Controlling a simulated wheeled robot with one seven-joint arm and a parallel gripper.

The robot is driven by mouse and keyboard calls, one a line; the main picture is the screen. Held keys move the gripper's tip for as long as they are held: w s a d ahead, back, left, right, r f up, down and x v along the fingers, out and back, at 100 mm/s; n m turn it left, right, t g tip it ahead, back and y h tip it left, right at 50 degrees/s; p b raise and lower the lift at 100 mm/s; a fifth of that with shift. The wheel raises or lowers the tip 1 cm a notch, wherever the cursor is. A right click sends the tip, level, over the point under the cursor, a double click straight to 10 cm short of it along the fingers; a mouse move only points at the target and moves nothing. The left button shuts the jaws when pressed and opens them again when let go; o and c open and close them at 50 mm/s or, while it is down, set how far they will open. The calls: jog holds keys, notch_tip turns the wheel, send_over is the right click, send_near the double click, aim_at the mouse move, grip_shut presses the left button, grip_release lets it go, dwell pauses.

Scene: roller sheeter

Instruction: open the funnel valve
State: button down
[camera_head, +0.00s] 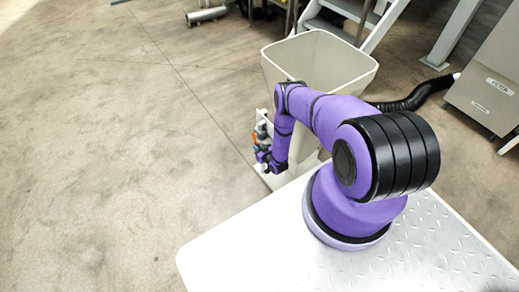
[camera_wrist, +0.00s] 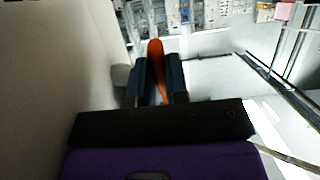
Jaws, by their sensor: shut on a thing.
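The funnel (camera_head: 318,60) is a large cream hopper with an open top, standing beyond my base in the head view. An orange valve handle (camera_wrist: 156,62) shows in the wrist view between the two dark fingers of my gripper (camera_wrist: 160,80). My gripper is shut on the handle, which sticks out past the fingertips. In the head view my gripper (camera_head: 265,155) is low at the left side of the funnel, by a small grey and orange fitting (camera_head: 261,132). The valve body is mostly hidden.
A black corrugated hose (camera_head: 415,97) runs right of the funnel to a grey cabinet (camera_head: 490,85). White metal stairs (camera_head: 345,20) stand behind the funnel. The concrete floor (camera_head: 110,150) to the left is clear. A pale wall surface (camera_wrist: 50,70) fills the left of the wrist view.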

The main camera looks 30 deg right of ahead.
jog(key=shift+w+f+t, duration=0.1)
jog(key=shift+w+t, duration=0.05)
jog(key=shift+t, duration=0.15)
dwell(0.4)
jog(key=c, duration=1.1)
grip_release()
jog(key=v, duration=1)
jog(key=shift+s, duration=0.3)
